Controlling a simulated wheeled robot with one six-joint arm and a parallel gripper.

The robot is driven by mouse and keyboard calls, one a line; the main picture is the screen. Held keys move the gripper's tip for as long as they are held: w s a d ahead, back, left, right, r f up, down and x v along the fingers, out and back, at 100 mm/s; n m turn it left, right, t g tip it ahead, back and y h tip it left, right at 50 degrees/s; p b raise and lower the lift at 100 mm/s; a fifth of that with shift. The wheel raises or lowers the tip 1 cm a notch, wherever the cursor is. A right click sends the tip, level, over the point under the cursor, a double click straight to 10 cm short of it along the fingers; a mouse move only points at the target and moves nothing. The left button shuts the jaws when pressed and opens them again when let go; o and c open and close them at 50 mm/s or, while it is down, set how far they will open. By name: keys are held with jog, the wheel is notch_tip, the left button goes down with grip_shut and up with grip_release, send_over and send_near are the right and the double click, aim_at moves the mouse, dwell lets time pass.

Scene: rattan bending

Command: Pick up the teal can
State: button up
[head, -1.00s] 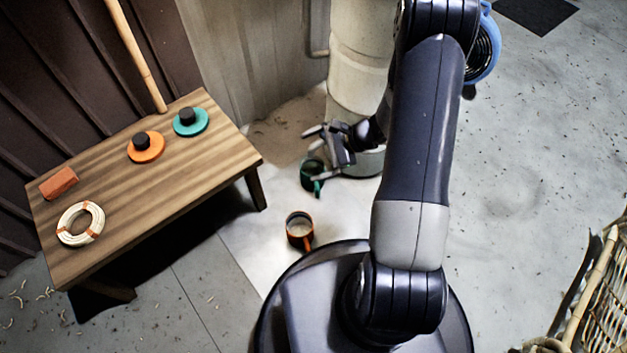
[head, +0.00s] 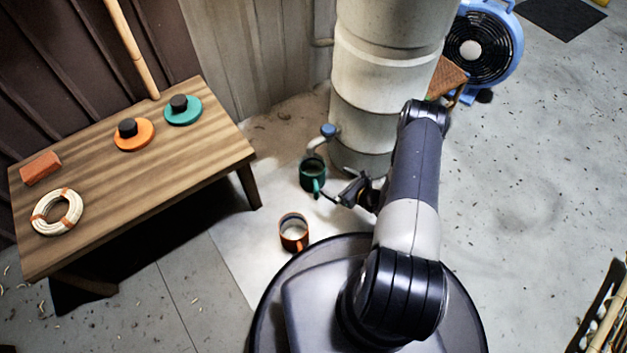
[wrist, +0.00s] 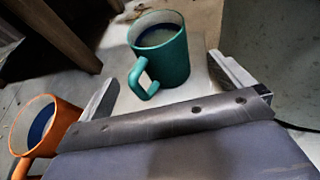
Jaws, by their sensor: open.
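The teal can (head: 312,176), mug-like with a side handle, stands upright on the pale floor patch beside the steam pipe column. In the wrist view the teal can (wrist: 165,55) is beyond my gripper (wrist: 165,72), roughly between the two open fingers, its handle facing the palm. It holds something pale, with blue inside. My gripper (head: 338,192) is low, just right of and nearer than the can in the head view, open and empty. I cannot tell whether a fingertip touches the can.
An orange can (head: 294,233) stands nearby; in the wrist view it (wrist: 45,128) is close to the left finger. A wooden bench (head: 120,185) with lids, a rattan coil and a block is at left. The pale column (head: 385,90) with a blue-handled tap (head: 327,131) rises behind. Open floor is right.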

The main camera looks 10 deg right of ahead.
aim_at(323, 174)
jog(key=b+x, duration=0.3)
jog(key=x, duration=0.7)
jog(key=shift+a+b, duration=0.1)
jog(key=shift+b, duration=0.25)
jog(key=shift+c, duration=0.2)
jog(key=c, duration=1.8)
